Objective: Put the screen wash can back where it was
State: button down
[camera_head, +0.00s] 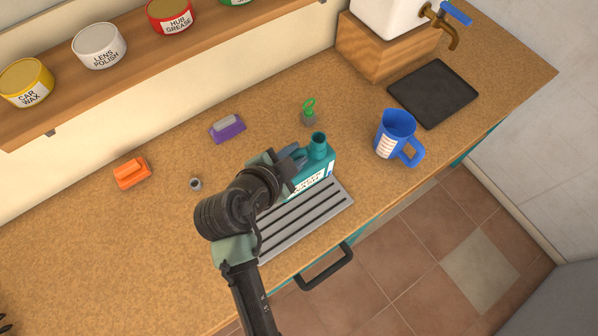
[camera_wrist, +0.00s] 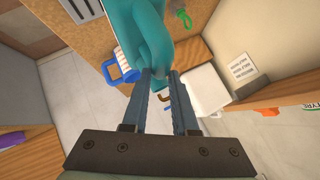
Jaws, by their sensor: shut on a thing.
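The screen wash can (camera_head: 319,166) is a teal can with an open round neck and a white label. In the head view it is upright at the slotted grey tray (camera_head: 330,204), its lower part partly hidden by my arm. My gripper (camera_head: 290,160) is shut on the can near its top. In the wrist view the teal can (camera_wrist: 140,30) is at the top, and my gripper's two fingers (camera_wrist: 163,85) reach up to it. I cannot tell whether the can's base touches the tray.
A blue measuring jug (camera_head: 391,136) stands right of the can, near a black mat (camera_head: 433,93). Behind are a green-handled item (camera_head: 309,113), a purple brush (camera_head: 227,128), an orange block (camera_head: 131,173) and a small grey cap (camera_head: 195,184). A shelf (camera_head: 130,80) with tins runs along the wall.

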jog(key=f, duration=0.3)
jog(key=shift+s+f+p, duration=0.2)
jog(key=shift+s+p, duration=0.05)
jog(key=shift+p, duration=0.05)
jog(key=shift+w+f+p, duration=0.1)
jog(key=shift+f+p, duration=0.25)
jog(key=shift+f, duration=1.85)
jog(key=shift+f, duration=0.15)
jog(key=c, duration=0.7)
grip_release()
jog(key=shift+r, duration=0.2)
jog(key=b+v, duration=0.2)
jog(key=v, duration=1)
